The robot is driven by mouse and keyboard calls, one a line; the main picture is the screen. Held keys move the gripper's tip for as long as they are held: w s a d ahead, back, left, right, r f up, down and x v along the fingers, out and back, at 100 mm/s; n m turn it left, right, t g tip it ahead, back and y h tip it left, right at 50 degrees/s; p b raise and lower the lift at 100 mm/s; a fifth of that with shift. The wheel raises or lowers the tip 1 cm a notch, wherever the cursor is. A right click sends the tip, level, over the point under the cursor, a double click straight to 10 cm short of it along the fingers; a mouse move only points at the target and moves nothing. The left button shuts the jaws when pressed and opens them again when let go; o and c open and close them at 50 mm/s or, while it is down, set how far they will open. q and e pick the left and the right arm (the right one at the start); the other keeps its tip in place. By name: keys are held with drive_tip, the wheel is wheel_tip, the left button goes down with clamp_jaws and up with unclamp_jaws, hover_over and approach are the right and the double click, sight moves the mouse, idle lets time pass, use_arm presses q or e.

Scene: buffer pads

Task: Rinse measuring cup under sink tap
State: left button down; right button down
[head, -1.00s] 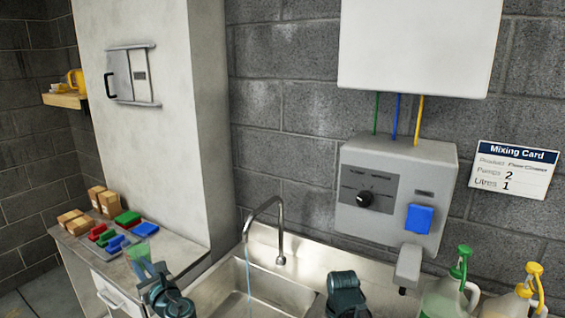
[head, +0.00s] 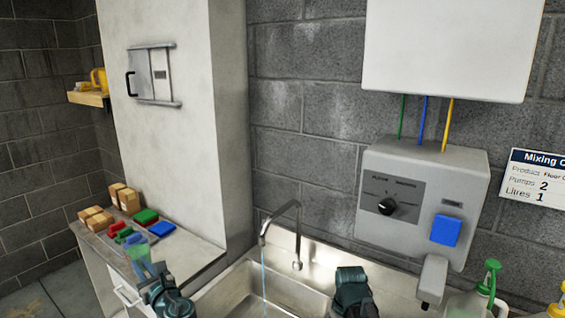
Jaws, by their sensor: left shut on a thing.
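My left gripper (head: 150,270) is shut on a pale green, see-through measuring cup (head: 137,252). The cup is above or in front of the left counter, left of the sink, and partly covers the coloured pads. The steel sink (head: 240,287) is at the bottom middle. Its curved tap (head: 283,208) stands at the back, and a thin blue stream of water (head: 264,280) falls from the spout. The cup is apart from the stream. My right gripper (head: 350,288) is low in the picture at the sink's right part; its fingertips do not show clearly.
Cardboard boxes (head: 96,218) and red, green and blue pads (head: 163,233) lie on the left counter. A grey dispenser (head: 420,205) with a dial and blue button hangs right of the tap. A green-topped bottle (head: 488,280) stands at the lower right.

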drive_tip(key=shift+f+b, duration=2.2)
drive_tip(key=shift+f, duration=0.4)
drive_tip(key=shift+f+b, duration=1.6)
drive_tip(key=shift+f, duration=0.05)
drive_tip(key=shift+r, duration=0.1)
drive_tip(key=shift+s+a, duration=0.2)
drive_tip(key=shift+a, duration=0.35)
drive_tip(key=shift+s+a, duration=0.2)
drive_tip(key=shift+a, duration=0.3)
